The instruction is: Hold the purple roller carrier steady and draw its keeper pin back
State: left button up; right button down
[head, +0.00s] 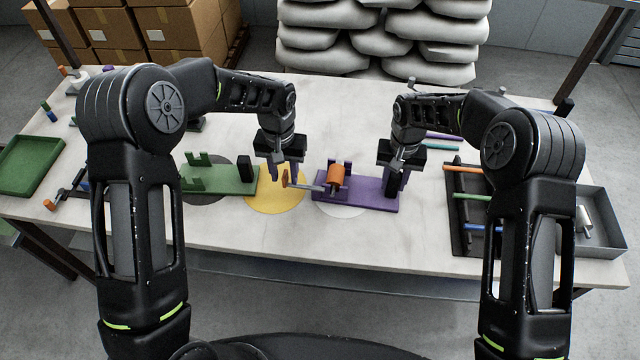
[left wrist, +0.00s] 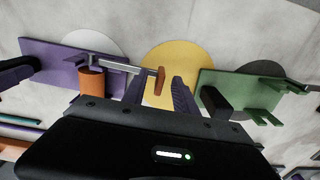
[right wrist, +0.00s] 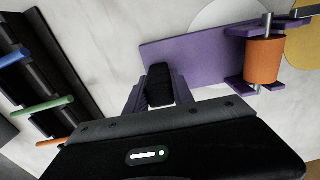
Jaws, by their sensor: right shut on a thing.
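The purple roller carrier (head: 365,203) lies on the table, with an orange roller (head: 336,178) between its uprights. The keeper pin (left wrist: 120,66) is a grey rod reaching sideways from an upright to an orange crosspiece (left wrist: 159,80). My left gripper (head: 286,180) is open around the crosspiece, with gaps beside it in the left wrist view. My right gripper (right wrist: 158,92) is shut on the black block (right wrist: 159,85) at the carrier's right end. The pin's far end is hard to make out.
A green carrier (head: 225,180) with a black block stands left of a yellow disc (head: 275,205). A dark rack (head: 462,215) with coloured rods and a grey tray (head: 605,240) are at the right. A green tray (head: 28,165) is at the far left. The front table strip is clear.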

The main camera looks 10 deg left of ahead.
pick_arm(q)
notch_tip(320, 180, up, 12)
dwell(0.4)
jog(key=shift+f, duration=0.1)
pick_arm(e)
jog(key=c, duration=1)
grip_release()
jog(key=shift+o, duration=0.2)
jog(key=o, duration=0.4)
jog(key=shift+o, duration=0.2)
jog(key=shift+r, duration=1.25)
pick_arm(q)
jog(key=shift+f, duration=0.1)
pick_arm(e)
jog(key=shift+r, duration=2.25)
jog(key=shift+r, duration=0.1)
